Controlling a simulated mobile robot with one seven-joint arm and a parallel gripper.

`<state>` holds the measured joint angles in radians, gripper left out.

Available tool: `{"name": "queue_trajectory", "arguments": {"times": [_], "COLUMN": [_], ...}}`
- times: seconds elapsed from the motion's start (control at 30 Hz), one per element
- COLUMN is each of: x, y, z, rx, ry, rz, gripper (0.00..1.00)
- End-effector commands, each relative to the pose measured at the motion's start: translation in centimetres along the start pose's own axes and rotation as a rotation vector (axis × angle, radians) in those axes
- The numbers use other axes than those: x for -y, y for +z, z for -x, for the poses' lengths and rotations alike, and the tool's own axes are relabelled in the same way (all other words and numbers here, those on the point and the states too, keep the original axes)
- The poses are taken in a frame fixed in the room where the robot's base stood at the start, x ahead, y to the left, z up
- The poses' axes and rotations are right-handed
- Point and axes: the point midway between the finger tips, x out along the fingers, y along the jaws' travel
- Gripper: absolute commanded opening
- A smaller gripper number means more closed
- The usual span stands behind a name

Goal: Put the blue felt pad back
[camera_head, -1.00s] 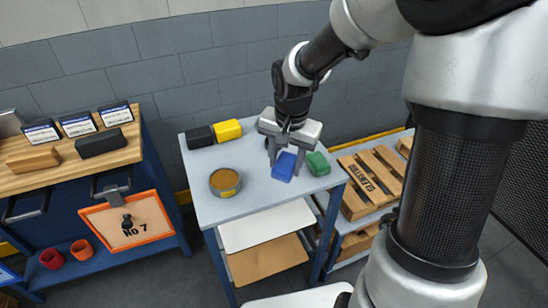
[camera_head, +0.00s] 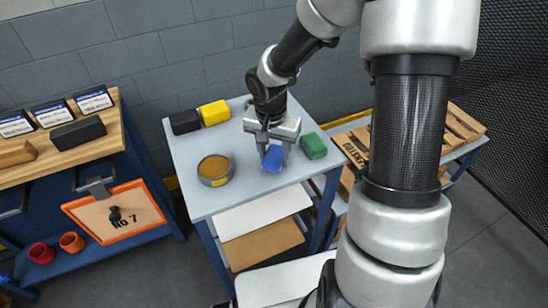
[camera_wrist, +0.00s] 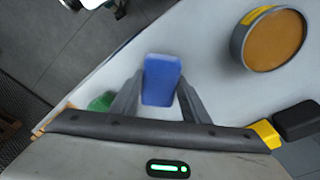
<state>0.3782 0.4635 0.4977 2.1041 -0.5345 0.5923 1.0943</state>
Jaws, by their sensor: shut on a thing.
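The blue felt pad (camera_head: 272,159) is a small blue block over the grey table top (camera_head: 240,200), toward its right side. It also shows in the wrist view (camera_wrist: 161,80), between my two fingers. My gripper (camera_head: 270,150) points down and is shut on the blue felt pad. Whether the pad touches the table or is slightly raised, I cannot tell.
A green block (camera_head: 313,146) stands close on the right. A yellow block (camera_head: 214,112) and a black block (camera_head: 184,122) stand at the back left. A round tin (camera_head: 215,170) is at the left. The table's front middle is free.

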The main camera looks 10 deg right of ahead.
Motion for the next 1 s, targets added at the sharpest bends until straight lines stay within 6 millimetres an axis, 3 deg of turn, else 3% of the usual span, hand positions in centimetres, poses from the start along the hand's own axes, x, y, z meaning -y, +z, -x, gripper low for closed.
{"name": "queue_trajectory", "arguments": {"times": [0.07, 0.37, 0.4, 0.5, 0.87, 1.0], "x": [0.0, 0.0, 0.0, 0.0, 0.0, 0.0], "y": [0.2, 0.2, 0.2, 0.2, 0.1, 0.0], "z": [-1.0, -1.2, -1.2, -1.1, -0.6, 1.4], "rx": [0.002, 0.0, 0.0, 0.0, -0.001, -0.004], "ry": [0.0, 0.0, 0.0, 0.0, -0.001, -0.002], "rz": [0.0, 0.0, 0.0, 0.0, 0.0, -0.002], "gripper": [0.19, 0.19, 0.45, 0.61, 0.61, 0.61]}}
